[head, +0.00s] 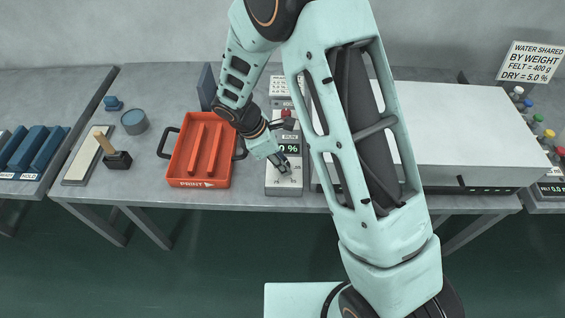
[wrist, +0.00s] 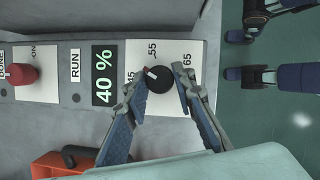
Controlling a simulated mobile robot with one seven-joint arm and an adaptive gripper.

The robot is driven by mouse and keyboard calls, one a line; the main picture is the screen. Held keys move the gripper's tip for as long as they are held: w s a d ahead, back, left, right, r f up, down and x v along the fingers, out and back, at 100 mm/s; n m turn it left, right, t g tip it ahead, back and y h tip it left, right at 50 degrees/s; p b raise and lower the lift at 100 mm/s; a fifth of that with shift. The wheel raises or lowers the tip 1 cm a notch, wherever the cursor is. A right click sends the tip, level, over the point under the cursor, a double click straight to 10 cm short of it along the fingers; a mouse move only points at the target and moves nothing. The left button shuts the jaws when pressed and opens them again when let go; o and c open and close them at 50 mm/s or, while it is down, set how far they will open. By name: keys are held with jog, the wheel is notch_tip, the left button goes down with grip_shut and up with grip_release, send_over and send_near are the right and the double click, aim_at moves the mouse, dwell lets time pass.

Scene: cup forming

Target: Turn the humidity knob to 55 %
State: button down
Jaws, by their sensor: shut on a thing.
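The humidity knob (wrist: 156,82) is a round black dial with a short white mark, on a pale panel beside printed 45, 55 and 65. The mark sits toward the knob's upper left in the wrist view; its exact reading is hard to tell. The green display (wrist: 104,75) reads 40 %. My gripper (wrist: 156,84) is shut on the knob, one finger on the 45 side and one on the 65 side. In the head view my gripper (head: 283,166) is at the front of the control box (head: 284,190) and hides the knob.
A red push button (wrist: 20,74) and the RUN label (wrist: 75,65) lie along the same panel. An orange tray (head: 201,183) stands left of the box, and a large white machine (head: 450,120) stands right.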

jog(key=m, duration=0.2)
jog(key=m+g+b, duration=0.1)
jog(key=m, duration=0.1)
jog(key=shift+w+g, duration=0.15)
jog(key=shift+g, duration=0.15)
jog(key=shift+m+g, duration=0.6)
jog(key=shift+m, duration=1.3)
jog(key=shift+w+b, duration=0.1)
jog(key=shift+b, duration=0.2)
jog(key=c, duration=1.6)
grip_release()
jog(key=shift+r, duration=0.1)
jog(key=v, duration=1.2)
jog(key=shift+w+d, duration=0.1)
